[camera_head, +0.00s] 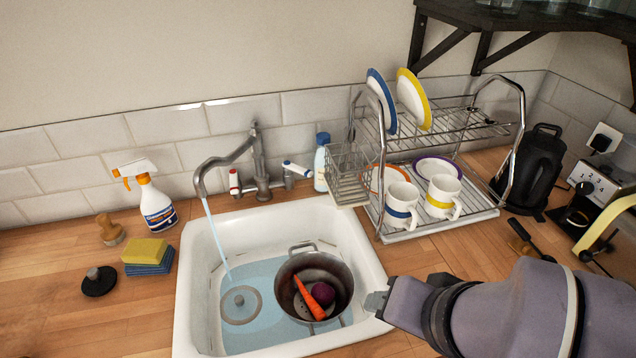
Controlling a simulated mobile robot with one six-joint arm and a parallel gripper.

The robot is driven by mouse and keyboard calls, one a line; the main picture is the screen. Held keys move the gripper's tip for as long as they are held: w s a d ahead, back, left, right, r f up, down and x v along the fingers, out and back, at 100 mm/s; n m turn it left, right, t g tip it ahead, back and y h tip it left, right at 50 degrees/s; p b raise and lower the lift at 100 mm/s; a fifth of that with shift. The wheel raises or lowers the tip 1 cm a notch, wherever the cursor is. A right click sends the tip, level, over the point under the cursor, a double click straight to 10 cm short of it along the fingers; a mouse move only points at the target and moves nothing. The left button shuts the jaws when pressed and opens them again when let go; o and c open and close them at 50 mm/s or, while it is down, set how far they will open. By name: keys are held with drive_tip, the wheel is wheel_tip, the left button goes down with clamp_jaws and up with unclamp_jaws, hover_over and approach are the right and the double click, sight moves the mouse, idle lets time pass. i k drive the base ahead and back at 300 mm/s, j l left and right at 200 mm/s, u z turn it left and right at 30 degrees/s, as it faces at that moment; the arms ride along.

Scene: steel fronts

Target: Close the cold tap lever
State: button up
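The grey metal tap (258,165) stands behind the sink, and a stream of water (215,238) runs from its spout into the basin. The cold tap lever (297,169), white with a blue mark, sticks out sideways on the right of the tap. The red-marked lever (234,182) on the left points upright. My gripper (374,303) is at the sink's right front rim, well in front of and to the right of the blue lever, touching neither lever. Its fingers show only edge-on, so I cannot tell whether they are open.
The white sink (183,300) holds water and a pot (340,266) with a carrot and a purple vegetable. A blue-capped bottle (322,165) stands close right of the cold lever. Beside it is a dish rack (384,200) with plates and mugs. A spray bottle (158,210) and sponges (147,255) are left.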

sight(288, 166)
drive_tip(key=k+j+u, duration=0.15)
drive_tip(key=j, duration=1.3)
drive_tip(key=i+l, duration=0.05)
